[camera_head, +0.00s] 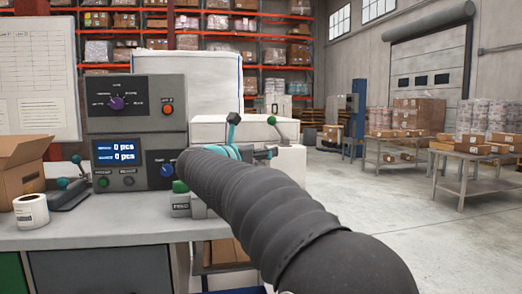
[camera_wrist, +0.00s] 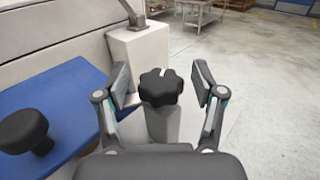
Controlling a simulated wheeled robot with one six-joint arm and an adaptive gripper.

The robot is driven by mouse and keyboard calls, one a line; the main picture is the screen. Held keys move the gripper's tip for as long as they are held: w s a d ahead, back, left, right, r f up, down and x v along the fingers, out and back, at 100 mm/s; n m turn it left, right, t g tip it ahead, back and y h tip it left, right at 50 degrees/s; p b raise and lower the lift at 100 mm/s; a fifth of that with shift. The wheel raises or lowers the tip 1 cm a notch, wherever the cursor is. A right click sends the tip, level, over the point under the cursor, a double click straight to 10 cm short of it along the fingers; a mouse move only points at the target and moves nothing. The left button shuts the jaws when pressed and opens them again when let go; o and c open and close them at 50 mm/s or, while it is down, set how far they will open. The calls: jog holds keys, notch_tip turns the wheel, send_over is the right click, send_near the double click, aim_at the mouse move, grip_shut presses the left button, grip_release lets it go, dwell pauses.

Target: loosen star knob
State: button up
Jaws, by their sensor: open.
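A black star knob (camera_wrist: 160,87) with a lobed rim sits on top of a grey post (camera_wrist: 162,124) in the wrist view. My gripper (camera_wrist: 161,82) is open, with one finger on each side of this knob and a visible gap on both sides. A second black knob (camera_wrist: 25,130) stands on a short stem over a blue surface (camera_wrist: 62,108) at the left of the wrist view. In the head view my dark sleeved arm reaches to the machine, and the gripper's teal parts (camera_head: 226,150) show partly. The star knob cannot be made out there.
A grey control panel (camera_head: 134,103) with a display stands on the bench (camera_head: 100,232). A cardboard box (camera_head: 22,168) and a label roll (camera_head: 31,211) are at the left. A white block with a lever (camera_wrist: 137,52) stands just behind the knob. Open floor lies to the right.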

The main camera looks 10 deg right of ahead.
jog(key=shift+w+d, duration=0.1)
jog(key=c, duration=1.2)
